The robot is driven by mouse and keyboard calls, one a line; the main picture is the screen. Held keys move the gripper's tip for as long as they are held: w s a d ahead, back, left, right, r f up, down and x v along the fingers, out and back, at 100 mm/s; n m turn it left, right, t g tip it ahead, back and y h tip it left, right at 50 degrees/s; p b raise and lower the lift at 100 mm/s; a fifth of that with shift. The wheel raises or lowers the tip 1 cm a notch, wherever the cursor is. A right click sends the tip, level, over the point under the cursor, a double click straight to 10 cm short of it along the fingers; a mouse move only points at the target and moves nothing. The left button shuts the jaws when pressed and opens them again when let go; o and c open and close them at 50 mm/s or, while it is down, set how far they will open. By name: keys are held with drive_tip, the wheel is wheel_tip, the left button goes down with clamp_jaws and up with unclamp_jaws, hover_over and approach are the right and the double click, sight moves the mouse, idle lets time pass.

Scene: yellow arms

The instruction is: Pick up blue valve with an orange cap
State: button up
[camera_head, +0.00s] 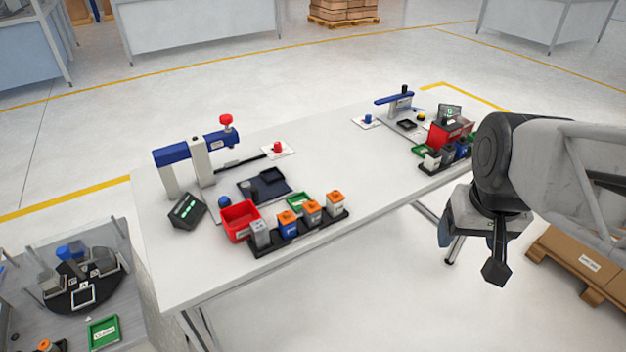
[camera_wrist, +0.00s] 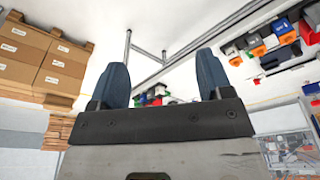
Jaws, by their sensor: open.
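The blue valve with an orange cap (camera_head: 288,230) stands upright in a black rack (camera_head: 262,250) near the front edge of the table, left of centre in the head view. A grey block stands left of it and more orange-capped blocks stand right of it. My gripper (camera_head: 472,254) is at the right, in front of the table and well away from the valve. In the wrist view my gripper (camera_wrist: 162,60) has its two blue-grey fingers wide apart with nothing between them. I cannot surely single out the valve in that view.
A red bin (camera_head: 240,220) stands behind the rack's left end. A blue-topped fixture (camera_head: 190,150) and a dark tray (camera_head: 263,186) lie further back. Another rack (camera_head: 445,162) and a red box are at the table's right. The table middle (camera_head: 340,155) is bare.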

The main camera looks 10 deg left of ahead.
drive_tip(key=w+a+f+n, duration=0.2)
drive_tip(key=w+a, duration=0.5)
drive_tip(key=n+g, duration=0.2)
drive_tip(key=n, duration=0.4)
hover_over(286, 213)
wheel_tip(286, 213, down, 12)
drive_tip(key=shift+d, duration=0.15)
drive_tip(key=shift+f, duration=0.15)
drive_tip(key=shift+f, duration=1.25)
drive_tip(key=shift+f, duration=2.6)
